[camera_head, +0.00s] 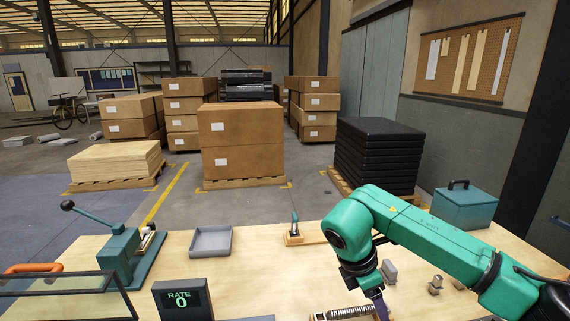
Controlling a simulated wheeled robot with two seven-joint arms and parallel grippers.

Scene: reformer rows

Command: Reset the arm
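A green arm, which I take to be my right arm, comes in from the right edge over the wooden bench (265,265). Its elbow bends down to a black wrist. My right gripper (379,302) points down beside a tray with a metal spring (345,312) at the bottom edge. Its fingers are small and partly cut off, so I cannot see whether they are apart. My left gripper is not in view. A teal lever press (120,255) with a black-knobbed handle (68,206) stands at the bench's left, its handle raised to the left.
A grey tray (211,242) lies empty on the bench. A RATE 0 display (182,299) stands in front. A small tool on a wooden block (294,236), small metal parts (389,271) and a teal box (464,207) are also there. The bench middle is clear.

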